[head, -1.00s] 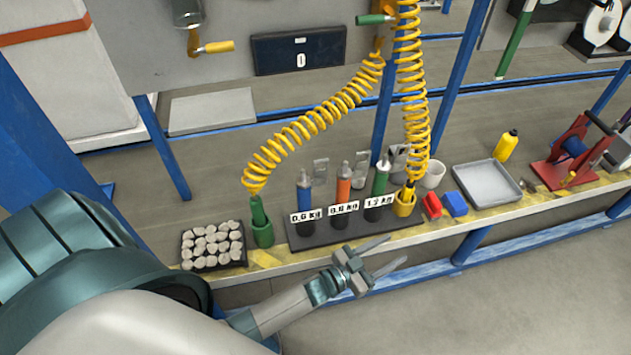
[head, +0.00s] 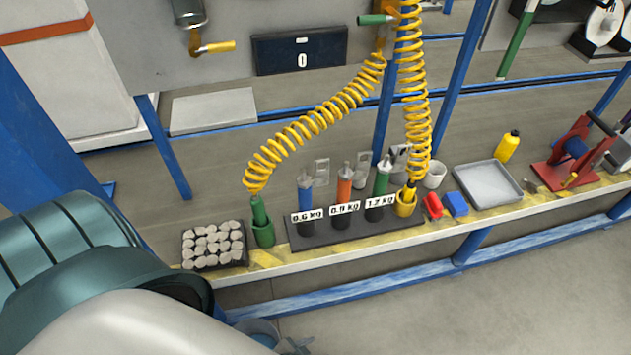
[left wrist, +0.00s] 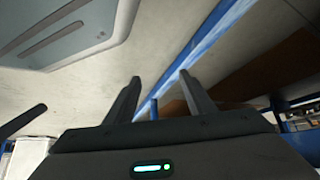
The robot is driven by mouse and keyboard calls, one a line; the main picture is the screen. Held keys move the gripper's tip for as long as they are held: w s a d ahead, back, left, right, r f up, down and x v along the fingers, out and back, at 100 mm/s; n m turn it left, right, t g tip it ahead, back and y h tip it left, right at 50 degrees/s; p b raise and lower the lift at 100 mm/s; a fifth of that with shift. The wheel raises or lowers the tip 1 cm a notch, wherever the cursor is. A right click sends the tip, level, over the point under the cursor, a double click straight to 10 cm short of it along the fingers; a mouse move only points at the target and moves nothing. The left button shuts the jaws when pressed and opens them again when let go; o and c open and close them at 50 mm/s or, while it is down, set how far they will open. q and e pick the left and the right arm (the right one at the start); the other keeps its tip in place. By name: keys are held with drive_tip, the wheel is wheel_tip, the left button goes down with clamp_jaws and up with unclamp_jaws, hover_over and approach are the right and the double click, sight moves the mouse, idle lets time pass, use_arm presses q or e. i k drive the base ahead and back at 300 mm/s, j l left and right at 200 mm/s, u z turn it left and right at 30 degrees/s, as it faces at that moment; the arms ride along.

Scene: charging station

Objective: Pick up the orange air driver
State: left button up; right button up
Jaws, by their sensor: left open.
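The orange air driver (head: 344,186) stands upright in the middle slot of a dark holder (head: 299,241) on the bench, behind the 0.9 kg label. A blue driver (head: 305,182) is to its left and a green driver (head: 382,180) to its right. My left gripper (left wrist: 160,76) shows in the left wrist view with its two fingers apart and nothing between them. My right gripper is out of view.
Yellow coiled hoses (head: 312,119) hang over the bench, down to a green cup (head: 264,235) and a yellow cup (head: 405,205). A crate of round pieces (head: 212,268) stands left. A grey tray (head: 488,203) and red and blue blocks (head: 457,204) are right. A blue rail (head: 350,289) runs below.

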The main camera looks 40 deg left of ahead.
sight(346, 175)
drive_tip(key=u, duration=0.4)
drive_tip(key=i+l+u, duration=0.15)
drive_tip(key=l+u, duration=0.2)
drive_tip(key=u, duration=0.15)
drive_tip(key=l+u, duration=0.75)
drive_tip(key=l, duration=1.3)
